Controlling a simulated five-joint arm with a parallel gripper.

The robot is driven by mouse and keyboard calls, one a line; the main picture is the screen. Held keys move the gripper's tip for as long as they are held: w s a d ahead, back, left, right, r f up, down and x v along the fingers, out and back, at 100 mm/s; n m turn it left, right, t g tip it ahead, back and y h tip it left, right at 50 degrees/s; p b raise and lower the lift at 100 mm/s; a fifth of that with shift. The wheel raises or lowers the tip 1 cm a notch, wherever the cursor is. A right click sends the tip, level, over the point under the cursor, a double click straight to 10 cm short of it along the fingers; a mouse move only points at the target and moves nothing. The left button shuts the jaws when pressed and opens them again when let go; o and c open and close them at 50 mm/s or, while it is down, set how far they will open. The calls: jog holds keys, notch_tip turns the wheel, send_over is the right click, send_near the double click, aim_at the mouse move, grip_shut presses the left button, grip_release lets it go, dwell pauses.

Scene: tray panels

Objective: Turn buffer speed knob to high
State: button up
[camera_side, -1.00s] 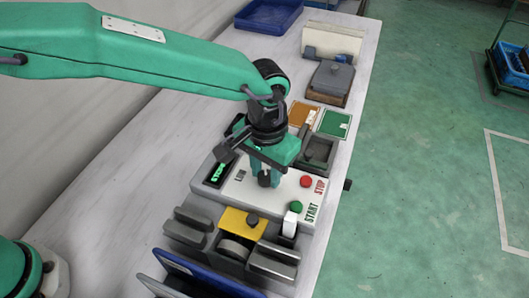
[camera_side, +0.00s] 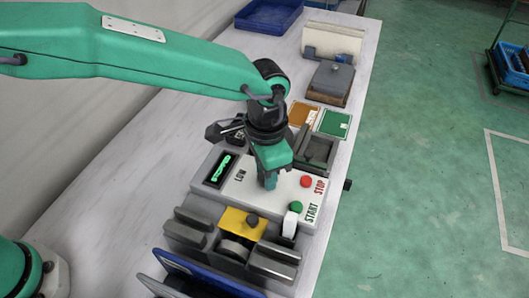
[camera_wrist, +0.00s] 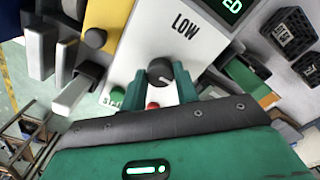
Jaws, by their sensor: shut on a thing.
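The speed knob (camera_wrist: 158,70) is a dark round knob on the white control panel (camera_side: 241,192). In the wrist view it sits between the two green fingers of my gripper (camera_wrist: 160,80), which is shut on it. A pale mark on the knob points toward the lower right, away from the printed LOW label (camera_wrist: 185,27). In the side view my gripper (camera_side: 269,182) comes down onto the panel, and its fingers hide the knob. Any HIGH label is hidden behind my gripper.
A green-lit display (camera_side: 220,168) sits left of the knob. A red STOP button (camera_side: 306,181) and a green START button (camera_side: 295,206) are to its right. A white lever (camera_side: 290,224) and a yellow plate (camera_side: 240,221) stand in front.

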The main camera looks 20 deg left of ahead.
jog(key=shift+r, duration=0.1)
jog(key=o, duration=1)
jog(key=shift+c, duration=0.2)
jog(key=shift+r, duration=3.85)
